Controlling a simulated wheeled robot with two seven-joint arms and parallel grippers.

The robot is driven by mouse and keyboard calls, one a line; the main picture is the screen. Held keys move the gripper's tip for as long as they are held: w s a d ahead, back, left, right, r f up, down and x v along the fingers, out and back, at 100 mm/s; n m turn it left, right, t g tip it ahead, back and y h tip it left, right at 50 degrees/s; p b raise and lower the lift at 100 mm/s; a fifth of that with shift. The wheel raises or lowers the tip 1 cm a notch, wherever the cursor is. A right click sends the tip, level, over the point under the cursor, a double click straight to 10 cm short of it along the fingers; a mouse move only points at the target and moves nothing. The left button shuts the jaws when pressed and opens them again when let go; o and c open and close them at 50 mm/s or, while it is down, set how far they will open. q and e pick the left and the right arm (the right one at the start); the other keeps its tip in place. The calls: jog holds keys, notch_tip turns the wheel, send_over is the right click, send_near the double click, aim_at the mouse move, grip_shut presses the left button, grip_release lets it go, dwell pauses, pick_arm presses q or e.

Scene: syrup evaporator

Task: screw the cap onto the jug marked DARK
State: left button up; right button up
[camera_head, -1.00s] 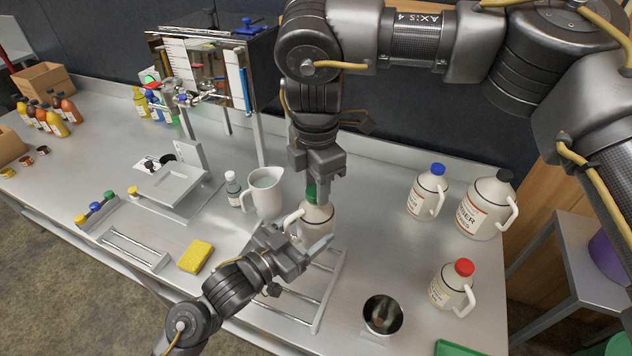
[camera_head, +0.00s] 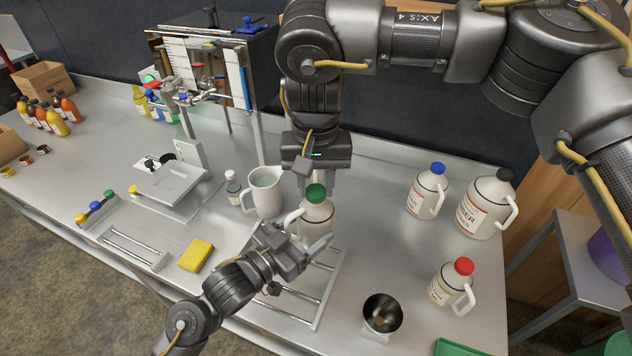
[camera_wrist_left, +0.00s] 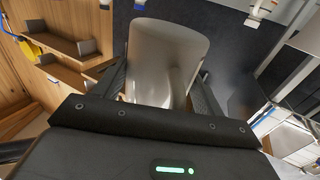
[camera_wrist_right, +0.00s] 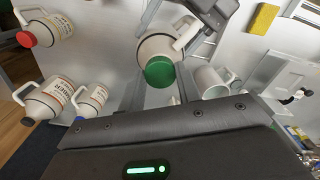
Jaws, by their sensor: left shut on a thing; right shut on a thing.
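A cream jug (camera_head: 318,222) with a white handle stands at the rack; I cannot read its label, so the DARK mark is not visible. A green cap (camera_head: 316,194) sits on its mouth; whether it is fully seated I cannot tell. My left gripper (camera_head: 306,246) is shut on the jug's body from the front, and the body also shows between its fingers in the left wrist view (camera_wrist_left: 165,65). My right gripper (camera_head: 318,178) points down from above, shut on the green cap, which also shows between its fingers in the right wrist view (camera_wrist_right: 160,71).
A white pitcher (camera_head: 264,194) and a small bottle (camera_head: 233,188) stand close left of the jug. Jugs with blue (camera_head: 428,192), black (camera_head: 486,206) and red (camera_head: 453,287) caps stand right.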

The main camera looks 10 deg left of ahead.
jog(key=shift+w+r, duration=0.1)
jog(key=o, duration=0.9)
jog(key=shift+r, duration=2.2)
